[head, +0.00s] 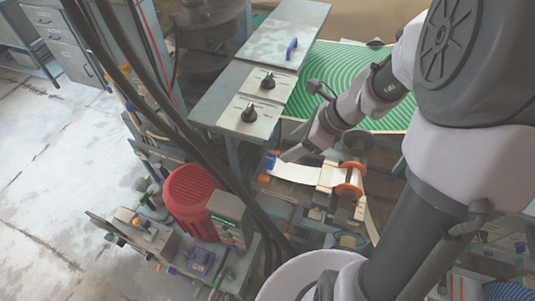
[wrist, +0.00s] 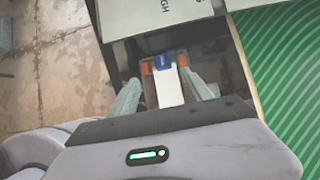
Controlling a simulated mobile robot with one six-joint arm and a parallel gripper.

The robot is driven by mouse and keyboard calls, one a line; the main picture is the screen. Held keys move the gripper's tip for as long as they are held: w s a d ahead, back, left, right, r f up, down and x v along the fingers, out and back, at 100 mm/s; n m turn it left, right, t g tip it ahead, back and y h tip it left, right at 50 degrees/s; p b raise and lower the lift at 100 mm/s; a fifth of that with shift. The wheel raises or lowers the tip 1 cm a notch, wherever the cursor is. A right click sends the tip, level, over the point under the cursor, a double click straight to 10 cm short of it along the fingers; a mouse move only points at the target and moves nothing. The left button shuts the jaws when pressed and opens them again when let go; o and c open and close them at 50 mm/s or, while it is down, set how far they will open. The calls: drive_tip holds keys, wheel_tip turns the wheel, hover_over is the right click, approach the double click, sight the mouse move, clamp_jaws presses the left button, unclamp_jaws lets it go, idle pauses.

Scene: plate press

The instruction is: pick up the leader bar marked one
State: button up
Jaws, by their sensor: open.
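A small blue bar (head: 270,160) sits at the left end of a white strip (head: 297,173) in the head view. I take it for the leader bar; no mark can be read on it. In the wrist view the blue bar (wrist: 164,62) lies just beyond the fingertips, with the white strip (wrist: 168,88) running back between the fingers. My gripper (head: 287,156) is close beside the bar in the head view. In the wrist view my gripper (wrist: 162,77) is open, with one finger on each side of the strip. Contact with the bar cannot be told.
The strip leads to a roller with orange-red end rings (head: 351,183). A grey panel with black knobs (head: 257,102) stands behind the bar. A green striped sheet (head: 345,80) lies beyond my arm. A red motor housing (head: 192,200) is at lower left. Open floor (head: 50,200) is at left.

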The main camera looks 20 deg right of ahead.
sight(271, 158)
drive_tip(key=b+x, duration=0.2)
drive_tip(key=x, duration=0.4)
drive_tip(key=shift+w+d+f, duration=0.1)
drive_tip(key=shift+f, duration=0.15)
drive_tip(key=b+x, duration=0.1)
drive_tip(key=x, duration=0.1)
drive_tip(key=b+x, duration=0.2)
drive_tip(key=shift+w+d+f, duration=0.1)
drive_tip(key=shift+w+f, duration=0.1)
drive_tip(key=shift+f, duration=0.1)
drive_tip(key=shift+w+a+f, duration=0.1)
drive_tip(key=shift+w+a, duration=0.05)
drive_tip(key=shift+a, duration=0.05)
drive_tip(key=shift+c, duration=0.5)
drive_tip(key=shift+d, duration=0.1)
clamp_jaws()
